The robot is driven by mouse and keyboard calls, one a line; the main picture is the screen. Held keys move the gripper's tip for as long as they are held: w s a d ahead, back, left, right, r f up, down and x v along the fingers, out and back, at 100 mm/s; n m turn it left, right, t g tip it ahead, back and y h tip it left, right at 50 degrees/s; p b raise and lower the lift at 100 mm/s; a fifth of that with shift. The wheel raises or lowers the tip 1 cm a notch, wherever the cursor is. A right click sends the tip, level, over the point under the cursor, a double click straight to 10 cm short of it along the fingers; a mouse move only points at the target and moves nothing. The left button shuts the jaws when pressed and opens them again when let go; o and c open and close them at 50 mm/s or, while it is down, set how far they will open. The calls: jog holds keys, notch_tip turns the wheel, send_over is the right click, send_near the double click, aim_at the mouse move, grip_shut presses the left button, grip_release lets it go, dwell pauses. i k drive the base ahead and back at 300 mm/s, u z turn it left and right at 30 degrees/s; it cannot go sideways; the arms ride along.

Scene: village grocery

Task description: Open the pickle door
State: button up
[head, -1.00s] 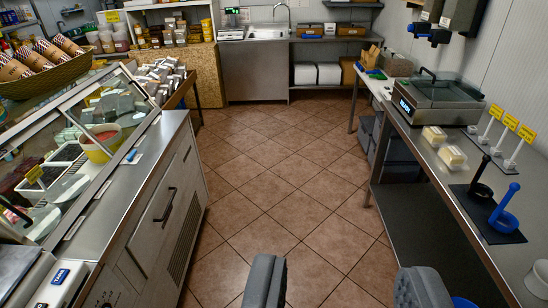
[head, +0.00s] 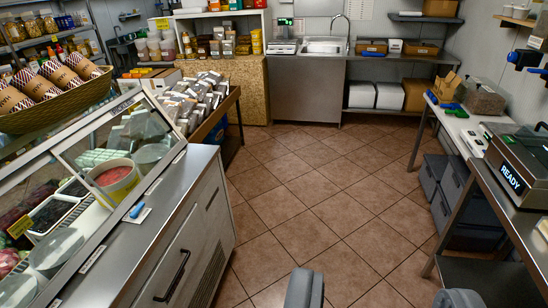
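My gripper (head: 380,292) shows as two grey fingertips at the bottom edge. They are wide apart with only floor between them. The serving counter (head: 140,245) stands on the left. Its pale front has a door (head: 190,260) with a black bar handle (head: 172,275); this door looks shut. My gripper is right of it and not touching.
Tiled floor (head: 310,195) is clear down the middle. A work table with a machine reading "READY" (head: 515,165) and grey bins (head: 450,185) below line the right. A sink unit (head: 308,88) closes the far end. A rack of packets (head: 205,105) stands beyond the counter.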

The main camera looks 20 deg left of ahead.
aim_at(61, 146)
jog(key=u, duration=0.15)
jog(key=i, duration=1.3)
jog(key=u, duration=0.35)
jog(key=i, duration=2)
jog(key=u, duration=0.25)
